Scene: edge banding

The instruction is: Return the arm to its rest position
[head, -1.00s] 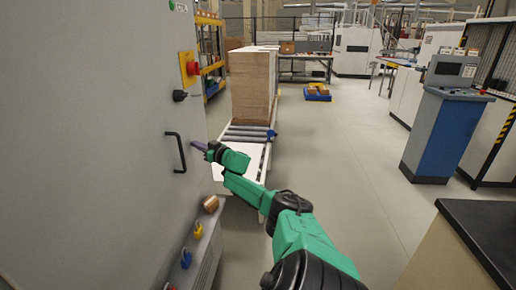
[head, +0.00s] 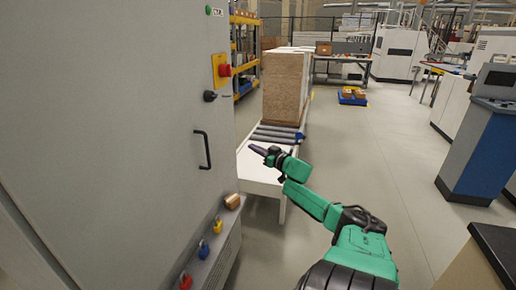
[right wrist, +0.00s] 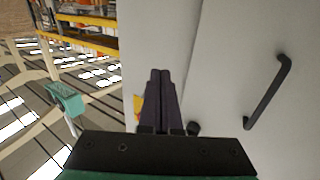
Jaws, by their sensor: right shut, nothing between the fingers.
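My right arm is green and black and reaches in from the lower right of the head view. Its gripper (head: 258,151) is shut and empty, a little to the right of the grey cabinet (head: 110,120) and apart from its black handle (head: 203,150). In the right wrist view the shut fingers (right wrist: 160,80) point along the cabinet front, with the handle (right wrist: 268,92) to their right. My left gripper does not show in the head view.
The cabinet has a red button (head: 225,70) and a black knob (head: 210,96). Several padlocks, one yellow (head: 203,250), sit on its lower ledge. A roller conveyor (head: 277,135) carries a board stack (head: 283,88). A blue console (head: 480,155) stands right.

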